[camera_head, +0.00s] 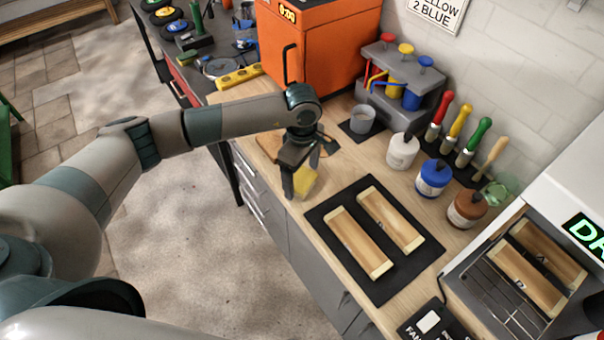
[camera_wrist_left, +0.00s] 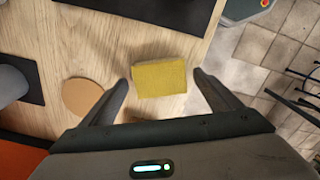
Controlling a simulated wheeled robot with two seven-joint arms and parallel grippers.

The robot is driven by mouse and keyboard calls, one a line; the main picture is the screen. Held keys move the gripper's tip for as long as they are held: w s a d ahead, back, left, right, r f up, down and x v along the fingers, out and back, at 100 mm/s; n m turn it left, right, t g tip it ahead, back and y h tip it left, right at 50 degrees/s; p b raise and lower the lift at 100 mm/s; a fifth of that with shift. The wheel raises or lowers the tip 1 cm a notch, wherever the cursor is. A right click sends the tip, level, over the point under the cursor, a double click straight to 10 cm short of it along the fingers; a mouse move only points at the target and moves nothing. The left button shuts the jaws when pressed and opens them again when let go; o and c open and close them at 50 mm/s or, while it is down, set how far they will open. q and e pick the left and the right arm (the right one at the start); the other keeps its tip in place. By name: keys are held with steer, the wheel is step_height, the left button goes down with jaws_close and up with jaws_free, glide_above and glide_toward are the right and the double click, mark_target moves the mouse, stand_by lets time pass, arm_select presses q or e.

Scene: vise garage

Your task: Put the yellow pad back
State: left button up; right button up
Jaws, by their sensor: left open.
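The yellow pad (camera_head: 306,183) is at the front edge of the wooden bench, just under my left gripper (camera_head: 302,174). In the left wrist view the pad (camera_wrist_left: 159,78) lies between and slightly beyond the two spread fingertips (camera_wrist_left: 160,84), with gaps on both sides. My left gripper is open and points down at the pad. Part of the pad is hidden by a finger in the head view. A tan round piece (camera_wrist_left: 83,97) lies near the pad in the wrist view. My right gripper is not in view.
A black mat (camera_head: 327,256) with two wooden pieces lies right of the pad. White (camera_head: 403,151), blue (camera_head: 433,178) and brown (camera_head: 467,208) jars stand behind it. An orange cabinet (camera_head: 325,45) stands at the back. A wire rack (camera_head: 497,300) holds wooden pieces at right.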

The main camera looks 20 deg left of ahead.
mark_target(302, 179)
arm_select(q)
steer(key=shift+r+b, duration=0.3)
steer(key=shift+r, duration=0.25)
step_height(302, 179, up, 11)
steer(key=b, duration=0.3)
steer(key=shift+b, duration=0.35)
